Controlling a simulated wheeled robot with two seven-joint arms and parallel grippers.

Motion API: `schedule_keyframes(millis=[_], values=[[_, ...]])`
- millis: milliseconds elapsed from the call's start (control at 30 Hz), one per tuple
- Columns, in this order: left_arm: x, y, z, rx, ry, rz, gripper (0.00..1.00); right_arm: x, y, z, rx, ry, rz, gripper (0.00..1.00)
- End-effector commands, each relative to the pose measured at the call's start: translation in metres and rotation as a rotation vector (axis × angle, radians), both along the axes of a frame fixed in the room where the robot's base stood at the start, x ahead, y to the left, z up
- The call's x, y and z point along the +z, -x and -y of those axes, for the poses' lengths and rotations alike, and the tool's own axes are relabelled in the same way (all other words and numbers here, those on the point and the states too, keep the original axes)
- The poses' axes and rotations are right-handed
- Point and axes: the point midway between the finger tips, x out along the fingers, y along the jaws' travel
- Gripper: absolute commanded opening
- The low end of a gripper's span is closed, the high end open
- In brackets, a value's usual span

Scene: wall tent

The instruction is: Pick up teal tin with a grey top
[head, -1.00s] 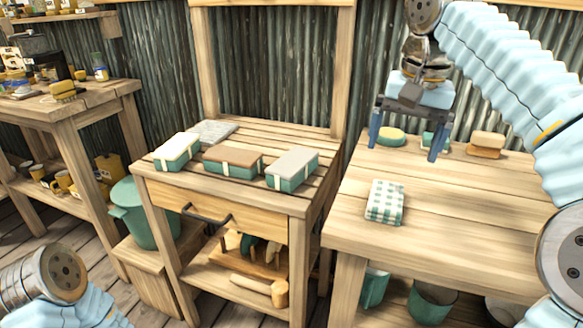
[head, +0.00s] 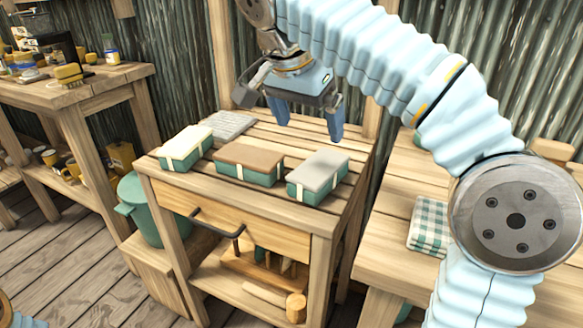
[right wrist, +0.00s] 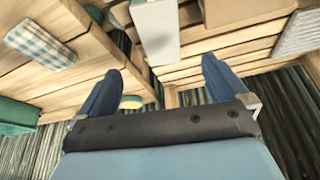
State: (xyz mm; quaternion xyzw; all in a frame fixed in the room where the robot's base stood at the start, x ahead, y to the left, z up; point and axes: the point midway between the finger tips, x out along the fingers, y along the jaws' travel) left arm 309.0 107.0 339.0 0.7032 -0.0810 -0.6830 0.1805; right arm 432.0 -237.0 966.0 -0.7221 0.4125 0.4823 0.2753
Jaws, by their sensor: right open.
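Three teal tins sit in a row on the slatted top of the small wooden table (head: 345,203). The tin with the grey top (head: 318,177) is the right one. The tin with a brown top (head: 249,164) is in the middle and the tin with a cream top (head: 186,147) is at the left. My right gripper (head: 309,133) is open and empty, above the back of the table, behind the grey-topped tin. In the right wrist view the grey-topped tin (right wrist: 157,32) shows at the top, beyond the fingertips. My left gripper is out of view.
A grey slate-like slab (head: 232,125) lies at the table's back left. A checked cloth (head: 428,226) lies on the right table (head: 385,250). A drawer handle (head: 217,224) sticks out in front. A teal bucket (head: 147,210) stands at the left.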

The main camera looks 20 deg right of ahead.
Motion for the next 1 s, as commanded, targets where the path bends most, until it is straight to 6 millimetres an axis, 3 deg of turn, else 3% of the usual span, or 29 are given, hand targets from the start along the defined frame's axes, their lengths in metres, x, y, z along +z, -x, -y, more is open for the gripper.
schedule_keyframes(millis=[300, 567, 800, 1000], values=[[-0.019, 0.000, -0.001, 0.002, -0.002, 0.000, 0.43, -0.061, -0.012, 0.022, -0.003, 0.001, -0.003, 1.00], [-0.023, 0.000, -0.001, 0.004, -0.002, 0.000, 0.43, -0.082, -0.018, 0.030, -0.003, 0.000, -0.001, 1.00], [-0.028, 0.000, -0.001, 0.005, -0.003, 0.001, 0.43, -0.115, -0.027, 0.044, -0.001, 0.000, -0.002, 1.00], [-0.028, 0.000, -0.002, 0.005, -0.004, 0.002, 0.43, -0.122, -0.028, 0.046, -0.001, -0.001, -0.001, 1.00]])
